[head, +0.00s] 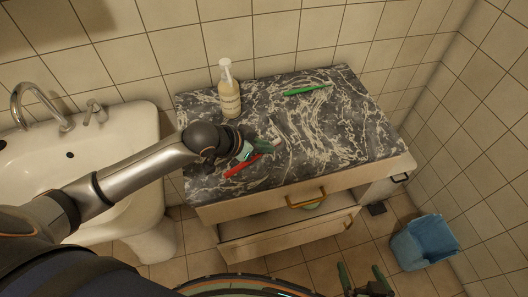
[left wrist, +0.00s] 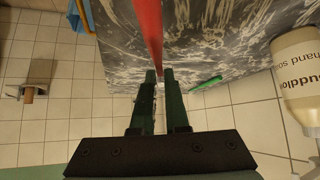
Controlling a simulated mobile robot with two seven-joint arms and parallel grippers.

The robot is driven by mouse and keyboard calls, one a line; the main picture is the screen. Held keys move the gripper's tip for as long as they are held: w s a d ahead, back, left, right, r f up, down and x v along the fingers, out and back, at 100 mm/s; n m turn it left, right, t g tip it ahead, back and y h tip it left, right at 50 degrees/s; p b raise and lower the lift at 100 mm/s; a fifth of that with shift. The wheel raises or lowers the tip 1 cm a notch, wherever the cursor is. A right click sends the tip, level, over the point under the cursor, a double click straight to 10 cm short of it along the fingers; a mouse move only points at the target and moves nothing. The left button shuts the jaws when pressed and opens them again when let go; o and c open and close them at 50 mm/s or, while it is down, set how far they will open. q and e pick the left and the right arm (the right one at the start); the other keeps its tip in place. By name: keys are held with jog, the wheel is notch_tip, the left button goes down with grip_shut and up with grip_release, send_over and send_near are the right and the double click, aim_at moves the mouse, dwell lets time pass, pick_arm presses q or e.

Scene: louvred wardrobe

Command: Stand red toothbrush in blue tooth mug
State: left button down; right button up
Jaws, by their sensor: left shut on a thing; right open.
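The red toothbrush (head: 240,167) is at the front left of the marbled countertop (head: 340,120), low over it or touching it; I cannot tell which. My left gripper (head: 264,147) is shut on it, and its fingers hide part of the handle. In the left wrist view the red handle (left wrist: 150,28) runs up from between the fingertips (left wrist: 160,74). My right gripper (head: 365,278) is open and empty, low in front of the cabinet. I cannot make out a blue tooth mug in either view.
A soap bottle (head: 229,92) stands at the back left of the countertop. A green toothbrush (head: 307,89) lies at the back. The lower drawer (head: 290,238) is open, with a small greenish thing (head: 313,205) partly hidden above it. A blue bin (head: 424,243) stands on the floor.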

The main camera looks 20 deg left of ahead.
aim_at(237, 166)
pick_arm(q)
jog(key=shift+w+f, duration=0.2)
jog(key=shift+f, duration=1.6)
jog(key=shift+f, duration=0.2)
jog(key=c, duration=0.9)
grip_release()
jog(key=shift+r, duration=0.1)
jog(key=shift+r, duration=0.15)
jog(key=p+v, duration=0.1)
jog(key=v, duration=1.1)
